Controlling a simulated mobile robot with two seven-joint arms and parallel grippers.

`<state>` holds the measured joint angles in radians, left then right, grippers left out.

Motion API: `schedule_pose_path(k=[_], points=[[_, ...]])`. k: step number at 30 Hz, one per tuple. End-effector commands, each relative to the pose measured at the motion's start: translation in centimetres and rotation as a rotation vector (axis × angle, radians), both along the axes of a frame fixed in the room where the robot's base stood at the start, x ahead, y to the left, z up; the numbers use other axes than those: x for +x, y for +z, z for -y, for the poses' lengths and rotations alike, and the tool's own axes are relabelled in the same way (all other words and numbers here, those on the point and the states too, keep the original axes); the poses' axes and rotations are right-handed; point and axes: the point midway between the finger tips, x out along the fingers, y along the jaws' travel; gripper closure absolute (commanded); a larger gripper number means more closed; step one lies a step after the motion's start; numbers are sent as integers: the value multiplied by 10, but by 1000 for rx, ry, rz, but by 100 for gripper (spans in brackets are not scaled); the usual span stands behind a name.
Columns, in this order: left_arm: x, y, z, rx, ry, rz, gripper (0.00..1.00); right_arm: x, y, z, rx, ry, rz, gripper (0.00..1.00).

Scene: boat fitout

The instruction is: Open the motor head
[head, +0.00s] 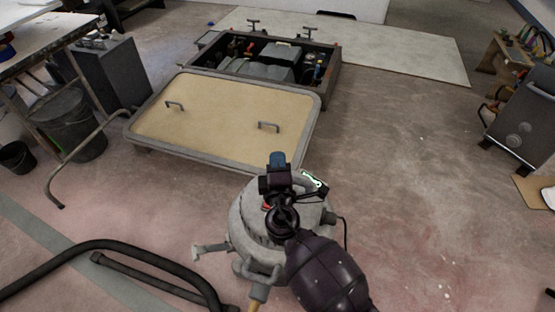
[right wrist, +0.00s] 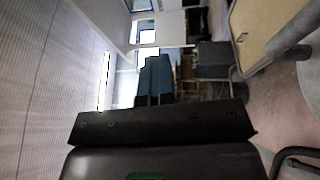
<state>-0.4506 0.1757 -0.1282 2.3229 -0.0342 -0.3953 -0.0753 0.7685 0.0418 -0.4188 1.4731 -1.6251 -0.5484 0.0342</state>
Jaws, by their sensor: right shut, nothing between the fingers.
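A tan lid (head: 215,122) with a grey rim and two dark handles lies in front of an open dark box (head: 330,75). Engine parts (head: 265,68) show inside the box. A grey rounded machine (head: 248,225) stands near the lid's front right corner, partly hidden behind my right arm; I cannot tell if it is the motor head. My right gripper (head: 277,159) is shut and empty, in front of the lid's near edge in the picture. My left gripper is out of view.
A black bent tube frame (head: 120,255) lies at the lower left. Bins (head: 70,122) and a bench (head: 45,35) stand on the left. A dark cabinet (head: 525,115) stands at the right. The floor right of the lid is clear.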

Motion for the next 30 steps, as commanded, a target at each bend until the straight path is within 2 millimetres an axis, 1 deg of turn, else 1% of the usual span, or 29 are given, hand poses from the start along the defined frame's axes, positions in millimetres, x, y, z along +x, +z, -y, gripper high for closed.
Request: schedule_pose_path(k=[23, 29, 30], points=[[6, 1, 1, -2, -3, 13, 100, 0, 0, 0, 0, 0, 0, 100], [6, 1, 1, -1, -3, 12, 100, 0, 0, 0, 0, 0, 0, 70], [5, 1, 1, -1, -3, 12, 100, 0, 0, 0, 0, 0, 0, 64]])
